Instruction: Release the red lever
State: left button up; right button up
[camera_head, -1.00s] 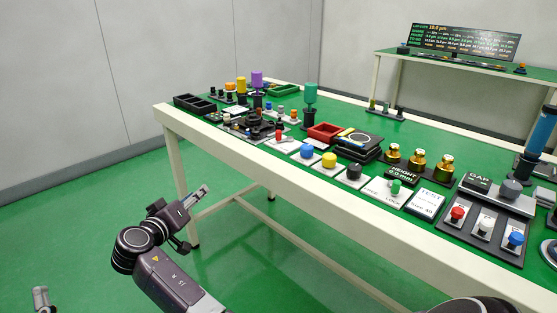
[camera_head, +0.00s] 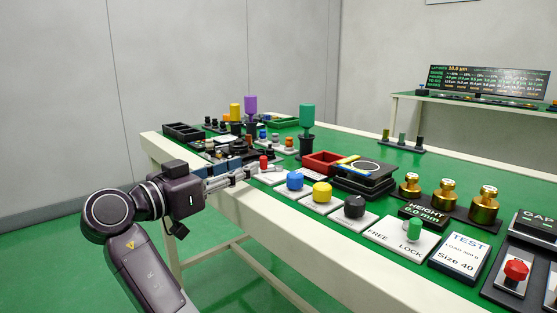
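A small lever with a red cap (camera_head: 264,162) stands on a pale plate near the front edge of the table, left of the blue knob.
Blue (camera_head: 295,180), yellow (camera_head: 322,192) and black (camera_head: 354,207) knobs stand along the front edge of the green-topped table. A red tray (camera_head: 322,165) is behind. A green FREE/LOCK lever (camera_head: 414,229) and brass weights (camera_head: 447,192) are further right.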

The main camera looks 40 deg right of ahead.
aim_at(261, 159)
jog(key=b+x, duration=0.2)
jog(key=x, duration=0.5)
jog(key=shift+d, duration=0.3)
grip_shut()
